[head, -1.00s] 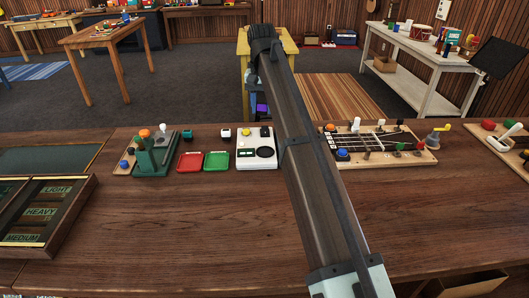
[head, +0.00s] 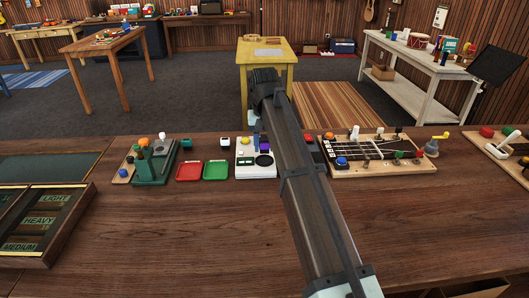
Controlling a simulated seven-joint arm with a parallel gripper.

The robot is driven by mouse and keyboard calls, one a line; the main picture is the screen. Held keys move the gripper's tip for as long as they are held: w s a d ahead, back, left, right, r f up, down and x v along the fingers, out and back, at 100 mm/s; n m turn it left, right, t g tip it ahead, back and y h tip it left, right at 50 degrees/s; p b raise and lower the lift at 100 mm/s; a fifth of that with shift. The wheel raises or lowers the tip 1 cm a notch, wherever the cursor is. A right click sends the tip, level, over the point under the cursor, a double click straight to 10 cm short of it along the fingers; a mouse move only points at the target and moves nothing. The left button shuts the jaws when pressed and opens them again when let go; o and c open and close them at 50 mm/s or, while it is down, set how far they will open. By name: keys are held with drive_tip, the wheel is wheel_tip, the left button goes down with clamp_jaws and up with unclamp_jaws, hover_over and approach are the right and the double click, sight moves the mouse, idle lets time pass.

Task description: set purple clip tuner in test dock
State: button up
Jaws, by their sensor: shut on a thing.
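The purple clip tuner (head: 264,147) shows as a small purple patch at the lower end of my gripper (head: 260,139). My gripper is shut on it, mostly hidden behind my own arm. The tuner is over the back part of a white device (head: 243,171) with a small green screen and a round black pad, which looks like the test dock. I cannot tell whether the tuner touches the device. My arm covers the device's right side.
Red (head: 189,171) and green (head: 216,170) trays lie left of the white device. A green stand (head: 153,165) is farther left. A pegged board (head: 380,155) is to the right. The front of the wooden counter (head: 180,230) is clear.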

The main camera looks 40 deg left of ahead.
sight(265, 148)
drive_tip(key=shift+f, duration=1.65)
drive_tip(key=shift+f, duration=0.1)
drive_tip(key=o, duration=1)
wheel_tip(265, 148, up, 12)
drive_tip(key=shift+r, duration=0.15)
